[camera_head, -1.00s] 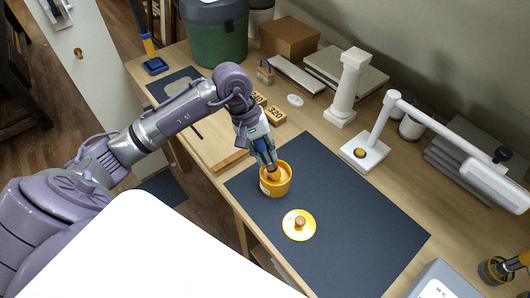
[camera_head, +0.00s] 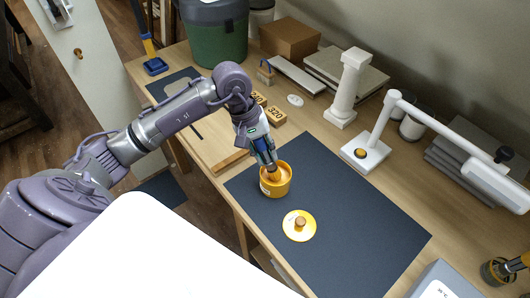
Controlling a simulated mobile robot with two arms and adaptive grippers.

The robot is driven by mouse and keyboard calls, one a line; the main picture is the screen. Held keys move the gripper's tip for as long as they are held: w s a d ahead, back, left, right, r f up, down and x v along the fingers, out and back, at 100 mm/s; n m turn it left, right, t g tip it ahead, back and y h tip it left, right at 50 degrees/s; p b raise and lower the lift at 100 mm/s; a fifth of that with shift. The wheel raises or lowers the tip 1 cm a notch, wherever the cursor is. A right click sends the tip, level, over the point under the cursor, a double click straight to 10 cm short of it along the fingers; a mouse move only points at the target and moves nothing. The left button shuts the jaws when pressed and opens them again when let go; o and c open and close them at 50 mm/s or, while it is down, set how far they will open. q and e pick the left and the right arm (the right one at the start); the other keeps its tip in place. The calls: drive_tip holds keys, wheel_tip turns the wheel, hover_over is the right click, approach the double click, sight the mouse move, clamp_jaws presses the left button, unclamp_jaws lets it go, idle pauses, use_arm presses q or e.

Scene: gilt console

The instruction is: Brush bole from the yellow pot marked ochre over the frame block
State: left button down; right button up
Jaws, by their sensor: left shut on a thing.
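The yellow pot (camera_head: 276,188) stands upright and open on the dark mat (camera_head: 350,222). A pale label shows on its left side, but I cannot read it. My left gripper (camera_head: 265,157) is directly above the pot's mouth, shut on what seems to be a brush (camera_head: 273,174), whose lower end is inside the pot. The gripper hides most of the brush. A yellow lid (camera_head: 299,232) with a wooden knob lies on the mat in front of the pot. A pale wooden board (camera_head: 215,148) lies left of the mat, partly behind my arm; I cannot tell if it is the frame block. My right gripper is not in view.
Small blocks marked 320 (camera_head: 272,116) lie behind the board. A white column (camera_head: 347,90) and a white lamp (camera_head: 365,153) stand behind the mat. A grey box (camera_head: 445,280) is at the front right. The mat's right part is clear.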

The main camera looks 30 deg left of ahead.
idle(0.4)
use_arm(q)
drive_tip(key=shift+r+p, duration=1.25)
drive_tip(key=shift+r, duration=2.2)
drive_tip(key=c, duration=1.5)
unclamp_jaws()
clamp_jaws()
